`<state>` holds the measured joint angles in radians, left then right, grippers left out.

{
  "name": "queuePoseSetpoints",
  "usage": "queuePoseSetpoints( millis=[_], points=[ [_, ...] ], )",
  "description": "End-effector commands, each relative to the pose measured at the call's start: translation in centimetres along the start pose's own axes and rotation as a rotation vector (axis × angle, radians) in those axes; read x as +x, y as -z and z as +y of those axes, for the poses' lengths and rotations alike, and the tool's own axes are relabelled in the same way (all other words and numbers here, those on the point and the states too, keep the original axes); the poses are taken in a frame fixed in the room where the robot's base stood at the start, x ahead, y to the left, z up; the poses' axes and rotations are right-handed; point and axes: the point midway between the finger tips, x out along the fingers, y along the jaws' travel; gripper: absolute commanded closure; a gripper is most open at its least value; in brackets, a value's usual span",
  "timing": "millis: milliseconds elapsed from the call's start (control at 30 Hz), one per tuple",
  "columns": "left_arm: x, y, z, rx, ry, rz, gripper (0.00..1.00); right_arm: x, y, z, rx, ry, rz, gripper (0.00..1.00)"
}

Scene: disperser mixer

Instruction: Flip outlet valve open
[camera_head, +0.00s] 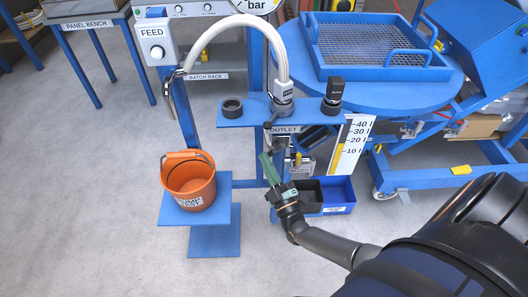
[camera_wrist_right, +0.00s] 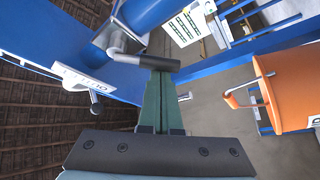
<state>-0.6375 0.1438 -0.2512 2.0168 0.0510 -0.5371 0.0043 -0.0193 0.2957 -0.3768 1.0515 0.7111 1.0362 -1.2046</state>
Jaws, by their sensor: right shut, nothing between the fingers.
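The outlet label (camera_head: 284,129) is on the blue batch rack, and it also shows in the right wrist view (camera_wrist_right: 78,76). In that view a bent metal lever with a dark grey grip (camera_wrist_right: 145,61) lies across the tips of my right gripper (camera_wrist_right: 160,72). I cannot tell whether they touch. My right gripper (camera_head: 264,156) has green fingers, shut with nothing between them, pointing up just below the outlet label in the head view. The outlet valve is small and partly hidden there. My left gripper is not in view.
An orange bucket (camera_head: 189,188) stands on a blue stand (camera_head: 224,208) left of my gripper. A blue bin (camera_head: 338,190) and a dark bin sit close to its right. A yellow-scaled gauge (camera_head: 350,146) stands beside the rack. The grey floor at left is free.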

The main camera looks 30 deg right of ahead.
Motion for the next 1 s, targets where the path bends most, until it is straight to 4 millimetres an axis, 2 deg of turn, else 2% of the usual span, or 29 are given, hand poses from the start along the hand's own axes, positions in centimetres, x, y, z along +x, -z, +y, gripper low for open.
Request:
queuePoseSetpoints(
  millis=[133,333,700,1000],
  points=[
    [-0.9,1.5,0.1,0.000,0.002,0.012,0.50,-0.3,-0.5,0.3,-0.122,0.073,-0.005,1.00],
    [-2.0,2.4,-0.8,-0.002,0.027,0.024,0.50,-0.8,-1.4,0.4,-0.285,0.168,-0.005,1.00],
    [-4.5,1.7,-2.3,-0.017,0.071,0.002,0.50,-1.6,-2.8,0.8,-0.546,0.322,-0.003,1.00],
    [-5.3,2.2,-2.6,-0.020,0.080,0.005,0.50,-2.0,-3.5,1.1,-0.668,0.393,-0.003,1.00]
  ],
)
